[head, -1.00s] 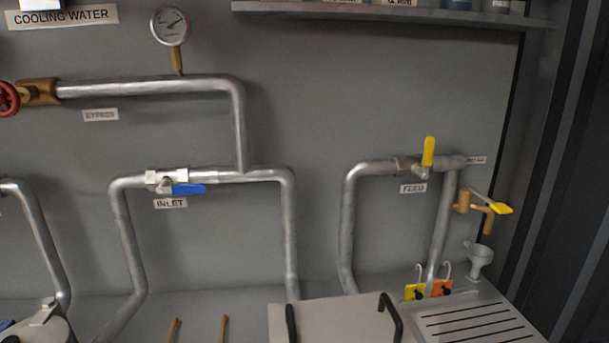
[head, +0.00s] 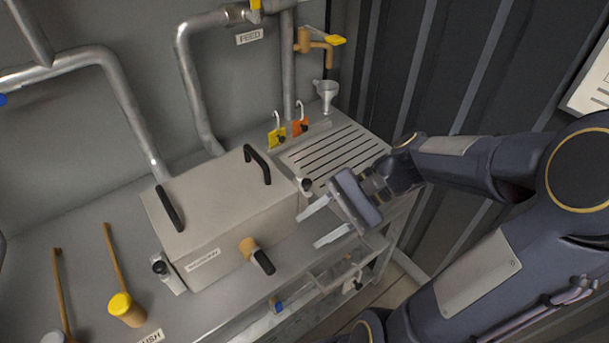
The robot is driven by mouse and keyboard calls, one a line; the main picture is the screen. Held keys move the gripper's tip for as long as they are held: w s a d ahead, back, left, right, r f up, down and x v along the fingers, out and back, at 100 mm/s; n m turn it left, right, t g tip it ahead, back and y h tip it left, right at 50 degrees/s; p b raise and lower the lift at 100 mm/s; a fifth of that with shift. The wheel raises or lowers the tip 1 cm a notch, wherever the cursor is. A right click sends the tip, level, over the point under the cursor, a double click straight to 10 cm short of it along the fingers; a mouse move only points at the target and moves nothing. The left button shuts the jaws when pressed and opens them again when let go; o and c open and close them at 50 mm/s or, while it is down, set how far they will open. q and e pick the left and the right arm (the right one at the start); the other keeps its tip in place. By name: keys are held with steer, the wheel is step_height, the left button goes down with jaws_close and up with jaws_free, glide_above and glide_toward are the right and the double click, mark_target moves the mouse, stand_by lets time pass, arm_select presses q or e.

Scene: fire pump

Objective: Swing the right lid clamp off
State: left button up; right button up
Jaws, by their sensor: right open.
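A grey metal box with a closed lid (head: 205,200) stands on the bench in the head view, with two black handles on top. The right lid clamp (head: 305,185), with a dark knob, is at the box's right side. A similar left clamp (head: 160,268) is at its front left. My right gripper (head: 309,232) is open and empty, its two pale fingers pointing left toward the box's right end. It is just below the right clamp in the picture; whether it touches the box I cannot tell. My left gripper is out of view.
A slotted drainer (head: 325,150), yellow (head: 277,137) and orange (head: 300,127) tagged hooks and a funnel (head: 327,92) are behind my gripper. Two wooden-handled tools (head: 122,300) lie at the left.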

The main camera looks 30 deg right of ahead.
mark_target(306, 181)
steer(key=w+d+f+m+t+y, duration=0.2)
steer(key=w+d+m+t+y, duration=0.2)
steer(key=w+d+m+t, duration=0.5)
steer(key=a, duration=0.1)
steer(key=w+a+m+g+p, duration=0.1)
steer(key=a, duration=0.1)
steer(key=w+a+g, duration=0.1)
steer(key=a, duration=0.1)
steer(key=shift+w+r+m+p, duration=0.15)
steer(key=shift+r+m+p, duration=0.1)
steer(key=shift+m+p, duration=0.15)
steer(key=shift+c, duration=0.4)
